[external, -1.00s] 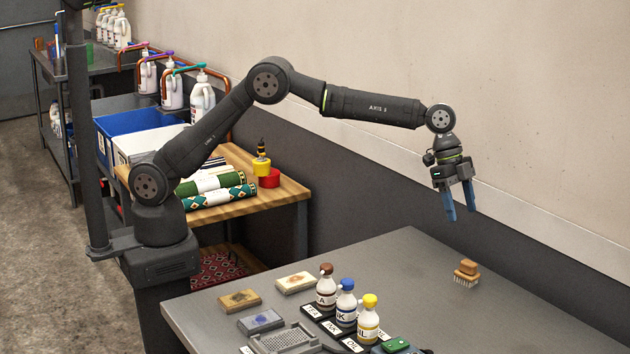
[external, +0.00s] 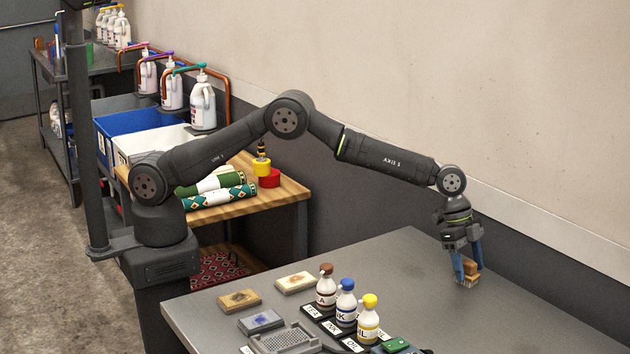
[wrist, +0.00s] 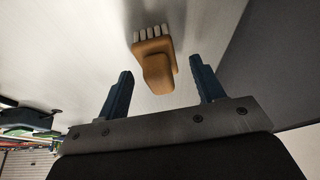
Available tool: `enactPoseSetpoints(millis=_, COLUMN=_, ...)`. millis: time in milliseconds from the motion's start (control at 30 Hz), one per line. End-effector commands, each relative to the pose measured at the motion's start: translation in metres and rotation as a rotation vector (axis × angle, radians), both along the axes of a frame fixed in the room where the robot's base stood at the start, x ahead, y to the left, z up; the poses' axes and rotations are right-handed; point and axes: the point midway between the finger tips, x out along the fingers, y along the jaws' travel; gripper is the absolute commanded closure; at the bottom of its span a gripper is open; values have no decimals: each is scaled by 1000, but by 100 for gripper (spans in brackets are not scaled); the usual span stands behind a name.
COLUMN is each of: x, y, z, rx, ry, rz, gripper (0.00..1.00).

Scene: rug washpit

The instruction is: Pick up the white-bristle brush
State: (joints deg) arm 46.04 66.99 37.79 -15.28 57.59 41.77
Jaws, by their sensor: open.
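The white-bristle brush (external: 470,270) has a tan wooden body and handle and stands on the grey table at its back right part. In the wrist view the brush (wrist: 155,62) shows its white bristles at the top edge and its handle towards my gripper. My gripper (external: 467,272) points down at the brush, with blue fingers on either side of it in the external view. In the wrist view my gripper (wrist: 162,82) is open, with clear gaps between each finger and the handle. I cannot tell whether the bristles are partly hidden by the fingers.
Three capped bottles, brown (external: 326,287), blue (external: 346,303) and yellow (external: 369,319), stand left of the brush. Sample blocks (external: 296,282) and a grey tray (external: 286,338) lie further left. The wall is close behind; the table around the brush is clear.

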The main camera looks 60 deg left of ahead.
Motion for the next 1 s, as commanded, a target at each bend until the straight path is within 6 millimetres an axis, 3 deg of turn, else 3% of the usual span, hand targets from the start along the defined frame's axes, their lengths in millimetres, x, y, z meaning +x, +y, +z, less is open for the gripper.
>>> enactPoseSetpoints(millis=100, x=1, y=-5, z=-13, rx=0, ry=-1, rz=0, gripper=38)
enactPoseSetpoints(millis=333, x=1, y=-6, z=-14, rx=-1, ry=-1, rz=0, gripper=38)
enactPoseSetpoints(millis=600, x=1, y=-6, z=-14, rx=-1, ry=-1, rz=0, gripper=88)
enactPoseSetpoints(millis=1000, x=2, y=-6, z=-6, rx=-2, ry=-2, rz=1, gripper=88)
